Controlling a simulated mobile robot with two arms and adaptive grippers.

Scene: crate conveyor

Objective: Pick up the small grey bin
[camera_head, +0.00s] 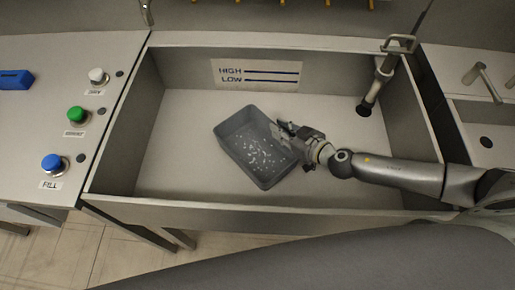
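The small grey bin (236,167) lies tilted in plan on the floor of a large sink-like basin, with small pale bits or specks inside it. My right gripper (287,130) reaches in from the right and is at the bin's right rim. Its fingers are small and overlap the rim, so I cannot tell whether they are closed on it or just beside it. My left gripper is not in view.
The basin (200,216) has raised walls around the bin, with free floor left of it. A metal pipe (376,85) stands at the back right. White, green (76,114) and blue buttons and a blue block (16,79) are on the left counter.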

